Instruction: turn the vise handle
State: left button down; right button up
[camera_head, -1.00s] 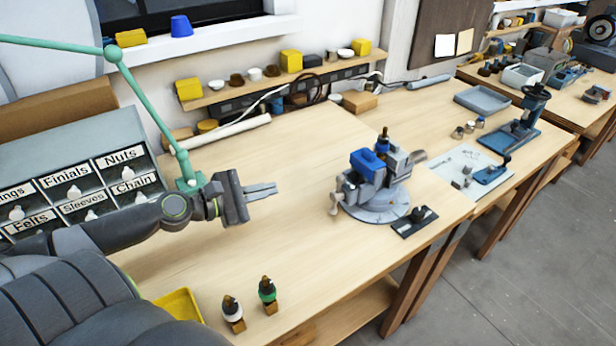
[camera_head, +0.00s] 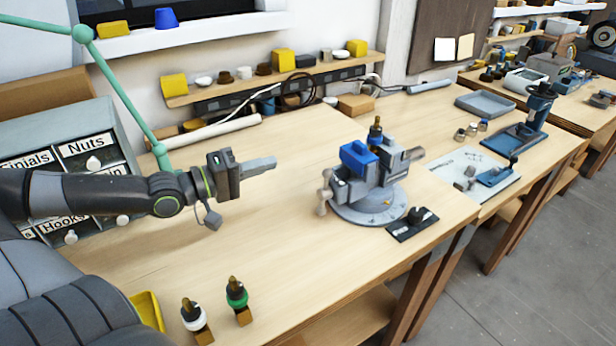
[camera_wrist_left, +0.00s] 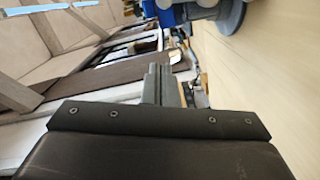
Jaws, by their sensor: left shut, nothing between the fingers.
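The vise (camera_head: 365,180) stands on a round grey base on the wooden bench, with blue parts on top. Its handle (camera_head: 325,192) is a grey bar at its left side. My left gripper (camera_head: 272,163) is shut and empty above the bench, pointing right, left of the vise and apart from the handle. In the left wrist view the shut fingers (camera_wrist_left: 162,84) show, and part of the vise (camera_wrist_left: 228,14) is at the top, cut off. My right gripper is not in view.
Labelled drawers (camera_head: 85,160) stand at left. The bench between gripper and vise is clear.

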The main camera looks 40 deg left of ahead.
aim_at(325, 193)
pick_arm(q)
jog(key=w+d+f+p, duration=0.1)
jog(key=w+d+p, duration=0.4)
jog(key=p, duration=0.3)
jog(key=shift+w+d+f, duration=0.25)
jog(key=shift+w+d, duration=0.15)
jog(key=shift+d, duration=0.5)
dwell(0.3)
jog(key=shift+s+d+r+m, duration=0.1)
jog(key=shift+s+d+m, duration=0.1)
jog(key=shift+d+m, duration=0.35)
dwell(0.4)
